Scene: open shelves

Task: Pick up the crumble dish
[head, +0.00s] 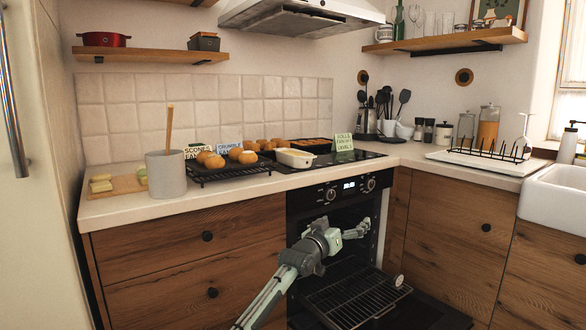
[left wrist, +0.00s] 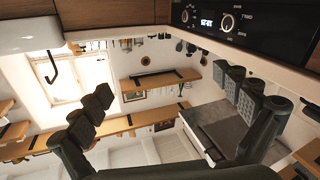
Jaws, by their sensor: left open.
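The likely crumble dish is a small white oblong dish (head: 295,158) with a pale top. It sits on the counter at the right end of a black rack, near the front edge. My left gripper (head: 362,231) is open and empty in front of the oven, below counter height and to the right of the dish. Its spread fingers (left wrist: 165,90) frame the left wrist view, with nothing between them. The dish does not show in that view. My right gripper is not in view.
Buns cover the black rack (head: 232,172), left of the dish. A card (head: 343,142) stands right of the dish; a grey crock (head: 165,174) stands left. The oven door is open, with a wire rack (head: 357,296) below my gripper. The hob's right side is clear.

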